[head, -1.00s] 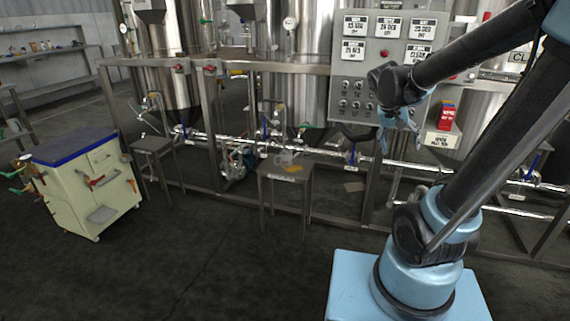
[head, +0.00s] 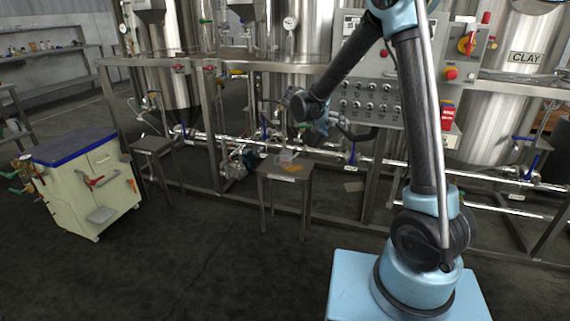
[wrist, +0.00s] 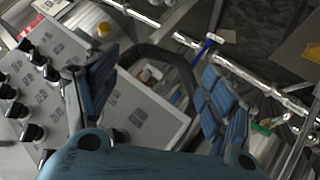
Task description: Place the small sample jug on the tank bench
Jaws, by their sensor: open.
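A small clear jug (head: 286,157) stands on a narrow grey metal bench (head: 277,176) in the middle of the head view, beside a yellow item (head: 292,168). A second small metal bench (head: 152,144) stands further left. I cannot tell which is the tank bench. My gripper (head: 322,124) is to the right of the jug and higher in the picture, in front of the control panel. I cannot make out the jug in the wrist view.
The control panel (head: 365,92) and a steel frame with pipes (head: 400,163) run behind the gripper. Steel tanks (head: 512,85) stand behind. A cream cabinet with a blue top (head: 85,185) is at the left. The dark floor (head: 220,255) in front is clear.

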